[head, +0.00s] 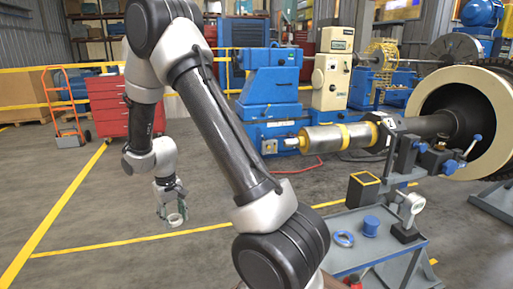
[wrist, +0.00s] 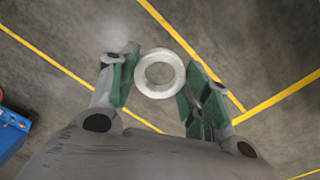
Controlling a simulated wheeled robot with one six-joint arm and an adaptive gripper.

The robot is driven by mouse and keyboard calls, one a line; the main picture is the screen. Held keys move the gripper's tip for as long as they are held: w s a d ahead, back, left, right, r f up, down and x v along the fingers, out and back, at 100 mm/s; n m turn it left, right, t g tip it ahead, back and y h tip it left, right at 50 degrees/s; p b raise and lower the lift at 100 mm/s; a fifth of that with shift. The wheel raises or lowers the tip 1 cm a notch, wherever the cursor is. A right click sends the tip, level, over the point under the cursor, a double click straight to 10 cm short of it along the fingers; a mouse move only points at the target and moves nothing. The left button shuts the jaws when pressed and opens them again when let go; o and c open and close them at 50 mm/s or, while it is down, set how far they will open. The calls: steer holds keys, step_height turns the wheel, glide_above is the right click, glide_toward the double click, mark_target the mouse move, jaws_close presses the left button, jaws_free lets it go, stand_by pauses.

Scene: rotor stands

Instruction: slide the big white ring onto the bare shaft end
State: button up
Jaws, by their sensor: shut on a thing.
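A white ring (wrist: 160,94) sits between the two green-padded fingers of my gripper (wrist: 157,82), its hole facing the wrist camera. In the head view my gripper (head: 172,207) hangs low over open floor at the left, shut on the ring (head: 175,221). The shaft (head: 330,137) lies level at the right of the head view, with yellow bands and a narrow bare end (head: 291,143) pointing left. The ring is well to the left of this end and lower, apart from it.
A blue tool cart (head: 385,243) with a yellow-topped box, blue cup, blue ring and dial gauge stands before the shaft. Blue machinery (head: 270,90) is behind. A red cabinet (head: 108,105) and hand truck (head: 65,110) stand at the back left. The left floor is clear.

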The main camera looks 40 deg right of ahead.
steer(key=s+d+m+h, duration=0.3)
steer(key=s+d+h, duration=0.1)
steer(key=d, duration=0.6)
steer(key=m+g+h, duration=0.7)
steer(key=g+h, duration=0.2)
steer(key=h, duration=0.2)
glide_toward(285, 144)
steer(key=shift+w+x, duration=0.1)
steer(key=shift+x, duration=1.15)
steer(key=shift+w+x, duration=0.15)
steer(key=shift+x, duration=1.15)
steer(key=shift+s+d, duration=0.2)
steer(key=shift+d, duration=0.1)
steer(key=shift+s+d, duration=0.15)
steer(key=shift+d, duration=0.1)
steer(key=shift+s+d, duration=0.1)
steer(key=shift+d, duration=0.1)
steer(key=shift+s+d, duration=0.2)
steer(key=shift+d, duration=0.15)
